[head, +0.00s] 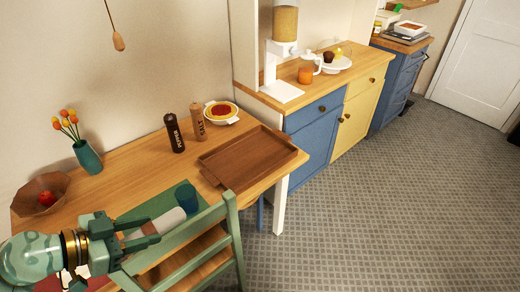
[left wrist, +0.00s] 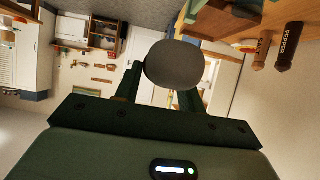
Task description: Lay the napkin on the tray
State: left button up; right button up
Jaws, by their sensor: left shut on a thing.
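My left gripper (head: 148,230) is above the near part of the wooden table, left of the tray. It is shut on a pale roll, which looks like the napkin (head: 169,219). In the left wrist view the napkin (left wrist: 174,65) shows as a round grey end between the fingers. The tray (head: 248,157) is brown wood with a low rim. It lies empty at the table's right end, apart from the gripper. My right gripper is not in view.
A blue cup (head: 187,196) is close beside the napkin, near a green mat (head: 155,205). A green chair (head: 236,236) stands at the front edge. Pepper (head: 174,133) and salt (head: 197,121) mills and a red-filled dish (head: 222,112) stand behind the tray.

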aim_at(259, 152)
jog(key=i+l, duration=0.55)
jog(key=l, duration=0.25)
jog(key=i+l, duration=0.3)
jog(key=i, duration=0.65)
jog(key=j+u, duration=0.05)
